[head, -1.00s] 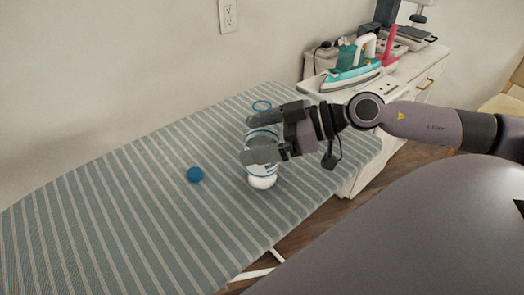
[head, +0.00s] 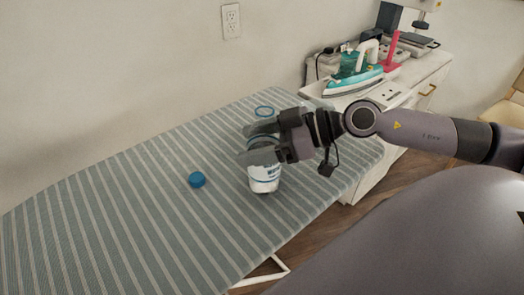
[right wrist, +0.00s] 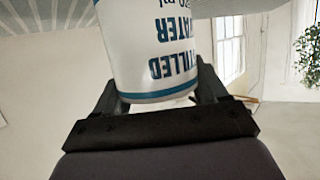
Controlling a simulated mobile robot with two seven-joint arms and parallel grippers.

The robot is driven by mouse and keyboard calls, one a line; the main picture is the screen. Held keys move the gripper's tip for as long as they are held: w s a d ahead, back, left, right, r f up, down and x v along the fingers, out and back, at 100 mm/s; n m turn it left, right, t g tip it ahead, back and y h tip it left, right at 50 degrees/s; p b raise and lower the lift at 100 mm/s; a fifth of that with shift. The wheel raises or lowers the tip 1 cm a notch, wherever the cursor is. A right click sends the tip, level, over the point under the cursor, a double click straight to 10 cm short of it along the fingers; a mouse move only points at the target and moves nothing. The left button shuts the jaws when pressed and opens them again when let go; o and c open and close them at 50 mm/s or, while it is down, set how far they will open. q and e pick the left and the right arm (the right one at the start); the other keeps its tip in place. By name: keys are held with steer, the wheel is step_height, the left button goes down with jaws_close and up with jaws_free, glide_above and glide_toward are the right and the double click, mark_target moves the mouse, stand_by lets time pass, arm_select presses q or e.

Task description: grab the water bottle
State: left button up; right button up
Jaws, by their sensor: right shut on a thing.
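The water bottle (head: 264,182) is white with blue lettering and a blue band. In the head view it is at the right part of the striped ironing board, over the cloth. My right gripper (head: 248,143) reaches in from the right with its two fingers on either side of the bottle, shut on it. The fingers cover part of the bottle. In the right wrist view the bottle (right wrist: 165,50) fills the space between the fingers, its lettering upside down. I cannot tell whether its bottom touches the board. My left gripper is not in view.
The striped ironing board (head: 110,215) has free room to the left. A teal iron (head: 352,80) stands on the white cabinet (head: 418,88).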

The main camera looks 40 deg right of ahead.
steer(key=shift+r, duration=0.25)
step_height(320, 180, up, 14)
steer(key=p, duration=0.2)
steer(key=shift+f+p, duration=0.15)
steer(key=shift+p, duration=0.25)
step_height(320, 180, up, 4)
steer(key=shift+f+p, duration=0.15)
steer(key=shift+p, duration=0.7)
